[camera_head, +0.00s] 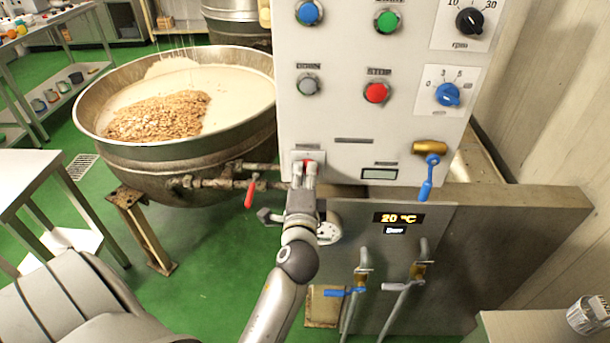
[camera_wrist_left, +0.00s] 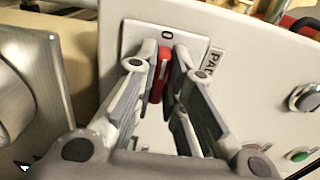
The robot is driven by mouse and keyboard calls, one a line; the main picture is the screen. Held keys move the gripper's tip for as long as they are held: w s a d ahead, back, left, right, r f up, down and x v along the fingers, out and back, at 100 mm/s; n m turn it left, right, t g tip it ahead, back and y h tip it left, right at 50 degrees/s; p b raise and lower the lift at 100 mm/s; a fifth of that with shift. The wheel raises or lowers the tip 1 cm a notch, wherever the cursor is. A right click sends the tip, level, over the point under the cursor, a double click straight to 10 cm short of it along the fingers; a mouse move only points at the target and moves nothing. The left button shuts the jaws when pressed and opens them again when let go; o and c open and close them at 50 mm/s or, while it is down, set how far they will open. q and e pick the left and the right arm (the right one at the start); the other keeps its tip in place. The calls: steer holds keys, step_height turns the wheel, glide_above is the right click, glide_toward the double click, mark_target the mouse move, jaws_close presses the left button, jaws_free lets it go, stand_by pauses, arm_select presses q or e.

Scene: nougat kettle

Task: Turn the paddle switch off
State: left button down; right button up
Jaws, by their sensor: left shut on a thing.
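The paddle switch is a red lever on a pale plate, low on the left of the white control panel (camera_head: 345,130). In the left wrist view the red paddle switch (camera_wrist_left: 160,72) stands between the fingers, with a "0" mark at the plate's top and part of a "PAD..." label beside it. My left gripper (camera_head: 304,168) reaches up to the plate and is shut on the red lever. The fingers partly hide the lever in the head view. My right gripper is not in view.
A large kettle (camera_head: 180,150) with a nut-topped pale mass stands left of the panel. A red-handled valve (camera_head: 250,193) is close left of my gripper. Blue-handled taps (camera_head: 345,291) are below right. Buttons and knobs, including a red button (camera_head: 376,92), sit above.

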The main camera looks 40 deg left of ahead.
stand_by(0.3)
arm_select(q)
steer(key=c, duration=1.5)
jaws_free()
